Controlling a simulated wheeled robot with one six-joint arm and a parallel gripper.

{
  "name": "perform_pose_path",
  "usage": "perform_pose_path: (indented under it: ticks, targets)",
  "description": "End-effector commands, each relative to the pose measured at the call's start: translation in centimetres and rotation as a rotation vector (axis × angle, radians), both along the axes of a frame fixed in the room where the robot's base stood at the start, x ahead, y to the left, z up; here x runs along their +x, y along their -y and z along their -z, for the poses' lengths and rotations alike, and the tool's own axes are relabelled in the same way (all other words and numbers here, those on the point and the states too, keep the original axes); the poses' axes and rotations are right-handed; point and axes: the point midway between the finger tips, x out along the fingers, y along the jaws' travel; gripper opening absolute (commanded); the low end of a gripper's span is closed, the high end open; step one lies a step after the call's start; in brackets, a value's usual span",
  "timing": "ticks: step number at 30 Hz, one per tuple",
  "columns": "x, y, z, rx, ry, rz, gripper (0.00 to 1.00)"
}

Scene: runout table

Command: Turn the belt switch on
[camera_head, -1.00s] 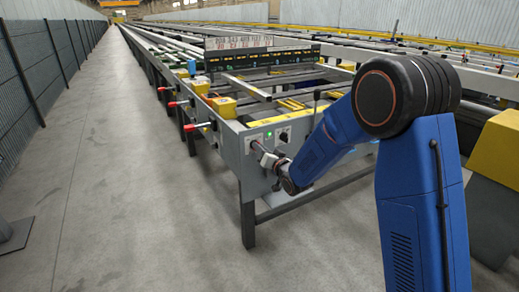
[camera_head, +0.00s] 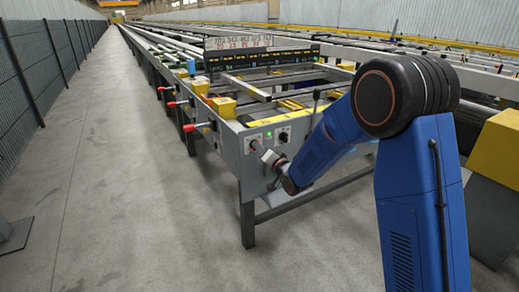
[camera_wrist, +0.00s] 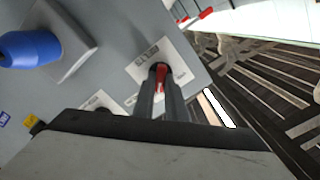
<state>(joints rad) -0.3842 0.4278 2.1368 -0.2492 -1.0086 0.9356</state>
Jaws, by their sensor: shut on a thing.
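The belt switch is a red lever (camera_wrist: 161,74) in a dark round mount on a pale label plate, on the grey panel in the wrist view. My gripper (camera_wrist: 159,88) is shut on the red lever, with one dark finger on each side of it. Part of the lever is hidden between the fingers. In the head view my gripper (camera_head: 257,147) reaches the end panel of the runout table (camera_head: 247,185) and covers the switch. The label's lettering is too small to read surely.
A lit green lamp (camera_head: 268,134) and a black knob (camera_head: 284,136) sit on the same panel. A blue rounded part (camera_wrist: 30,48) stands out from the panel in the wrist view. Red-handled levers (camera_head: 196,126) line the table's left side. The aisle floor (camera_head: 110,180) is clear.

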Motion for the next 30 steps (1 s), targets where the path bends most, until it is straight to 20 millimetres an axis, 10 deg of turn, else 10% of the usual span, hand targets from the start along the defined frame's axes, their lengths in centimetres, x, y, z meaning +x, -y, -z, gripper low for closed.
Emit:
perform_pose_path:
  ticks: [2, 3, 5, 17, 30]
  targets:
    - [-0.1, 0.0, 0.2, -0.002, -0.004, 0.000, 0.00]
    - [-0.1, 0.0, 0.2, -0.002, -0.004, 0.000, 0.21]
    - [-0.1, 0.0, 0.2, -0.002, -0.004, 0.000, 0.30]
    - [-0.6, 0.4, 0.1, -0.001, -0.001, 0.000, 0.30]
    - [-7.1, 4.8, 0.1, -0.002, -0.002, 0.001, 0.30]
